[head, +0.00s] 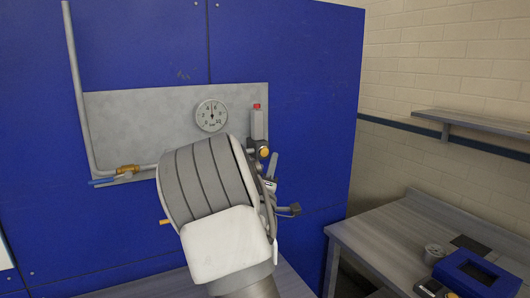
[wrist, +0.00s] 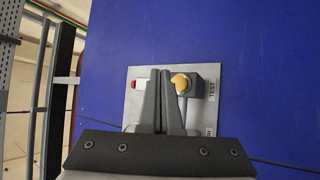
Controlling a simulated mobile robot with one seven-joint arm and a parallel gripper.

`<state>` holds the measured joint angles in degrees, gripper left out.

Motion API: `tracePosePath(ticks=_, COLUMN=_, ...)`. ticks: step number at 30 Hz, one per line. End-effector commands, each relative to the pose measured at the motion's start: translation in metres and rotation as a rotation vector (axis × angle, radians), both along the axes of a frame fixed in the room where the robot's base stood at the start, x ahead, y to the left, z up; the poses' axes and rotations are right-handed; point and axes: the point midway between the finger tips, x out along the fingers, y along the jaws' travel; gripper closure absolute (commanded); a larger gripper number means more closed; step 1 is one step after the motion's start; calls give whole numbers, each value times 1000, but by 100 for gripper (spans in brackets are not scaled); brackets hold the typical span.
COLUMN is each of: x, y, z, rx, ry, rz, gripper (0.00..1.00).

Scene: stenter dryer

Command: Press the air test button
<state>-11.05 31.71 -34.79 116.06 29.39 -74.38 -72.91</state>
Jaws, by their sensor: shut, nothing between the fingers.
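The round yellow button (wrist: 181,82) sits on a grey block beside a label reading TEST (wrist: 212,90) in the wrist view. It is on a light grey plate (wrist: 134,112) on the blue wall. In the head view the yellow button (head: 264,152) shows just past the right edge of my wrist. My gripper (wrist: 161,71) is shut and empty. Its fingertips appear just left of the button in the wrist view; I cannot tell whether they touch anything. In the head view my wrist hides most of the gripper and the lower panel.
A round pressure gauge (head: 211,115) and a red-topped pale fitting (head: 257,122) are on the grey panel (head: 140,112). A brass valve (head: 127,169) and pipe are at its left. At right stand a grey bench (head: 385,232) with a blue device (head: 475,272) and a wall shelf (head: 470,121).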

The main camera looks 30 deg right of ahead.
Motion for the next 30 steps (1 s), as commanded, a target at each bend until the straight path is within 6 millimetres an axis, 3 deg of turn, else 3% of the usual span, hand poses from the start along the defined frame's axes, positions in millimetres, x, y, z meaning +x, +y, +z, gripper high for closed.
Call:
tracePosePath(ticks=9, x=28, y=-2, z=-1, rx=0, ry=1, rz=-1, gripper=100)
tracePosePath(ticks=30, x=30, y=-2, z=0, rx=1, ry=0, rz=-1, gripper=100)
